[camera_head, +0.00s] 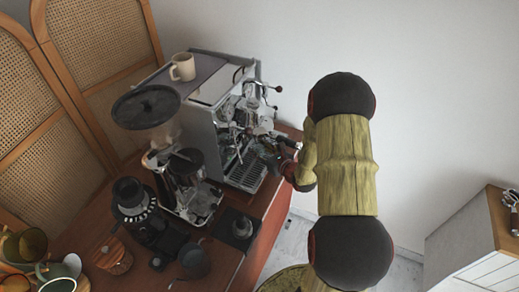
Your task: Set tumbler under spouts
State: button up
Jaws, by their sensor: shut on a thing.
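The espresso machine (205,120) stands on the wooden cart in the head view, with its slatted drip tray (243,176) at its front. The spouts are too small and cluttered to make out. My gripper (272,148) is dark and small, reaching in from the right at the machine's front, above the right part of the drip tray. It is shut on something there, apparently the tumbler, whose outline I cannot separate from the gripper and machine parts. My arm hides part of the space to the right.
A beige mug (183,67) stands on top of the machine. A grinder (185,180) stands left of the drip tray. Another dark grinder (133,203), a dark cup (195,262) and several cups at lower left crowd the cart top (222,258). A white wall is behind.

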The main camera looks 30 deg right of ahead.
jog(key=shift+f+b, duration=0.3)
jog(key=shift+b, duration=0.05)
dwell(0.4)
jog(key=o, duration=1.4)
jog(key=v, duration=1.2)
